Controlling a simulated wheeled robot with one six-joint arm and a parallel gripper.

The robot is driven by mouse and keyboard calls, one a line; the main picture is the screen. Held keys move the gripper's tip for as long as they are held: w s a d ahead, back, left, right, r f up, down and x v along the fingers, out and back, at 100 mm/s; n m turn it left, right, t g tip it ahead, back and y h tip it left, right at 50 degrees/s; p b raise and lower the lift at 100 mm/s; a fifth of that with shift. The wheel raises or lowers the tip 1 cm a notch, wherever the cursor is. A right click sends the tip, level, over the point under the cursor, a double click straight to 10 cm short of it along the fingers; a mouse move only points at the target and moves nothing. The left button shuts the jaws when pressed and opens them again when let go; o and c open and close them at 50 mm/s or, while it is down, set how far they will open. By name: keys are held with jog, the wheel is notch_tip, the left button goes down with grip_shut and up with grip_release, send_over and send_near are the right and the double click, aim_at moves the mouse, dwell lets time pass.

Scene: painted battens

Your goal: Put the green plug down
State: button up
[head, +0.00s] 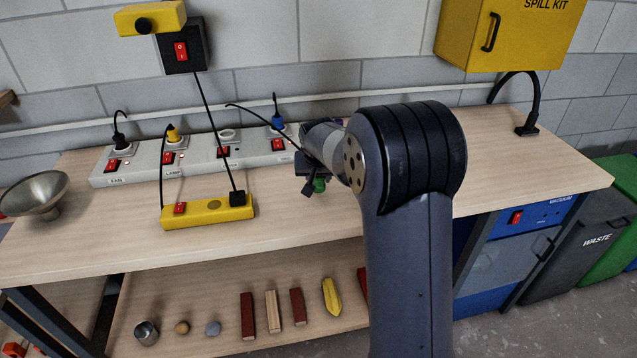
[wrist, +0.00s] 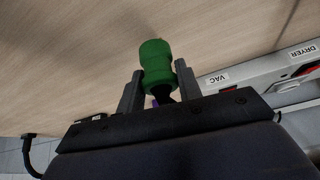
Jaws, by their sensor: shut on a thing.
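The green plug (wrist: 155,62) is between the two fingers of my gripper (wrist: 158,90) in the wrist view. My gripper is shut on it. In the head view the green plug (head: 319,185) shows small beneath my gripper (head: 312,180), above the wooden bench top (head: 300,215). I cannot tell whether the plug touches the bench. My arm hides part of the bench and the right end of the power strip (head: 140,170).
Yellow, black and blue plugs sit in the white power strip, with one socket empty. A yellow switched block (head: 208,212) and a metal bowl (head: 35,195) stand to the left. A black lamp base (head: 527,130) stands at the back right. Bench space is clear around my gripper.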

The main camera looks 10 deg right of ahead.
aim_at(319, 182)
notch_tip(319, 182, down, 2)
jog(key=shift+f, duration=0.15)
jog(key=shift+f+b, duration=0.6)
jog(key=shift+f, duration=0.05)
jog(key=o, duration=1.1)
jog(key=shift+r, duration=0.1)
jog(key=shift+c, duration=0.2)
jog(key=shift+r, duration=0.1)
jog(key=shift+r+p, duration=0.25)
jog(key=shift+p, duration=0.15)
jog(key=v, duration=1.2)
jog(key=shift+r, duration=0.25)
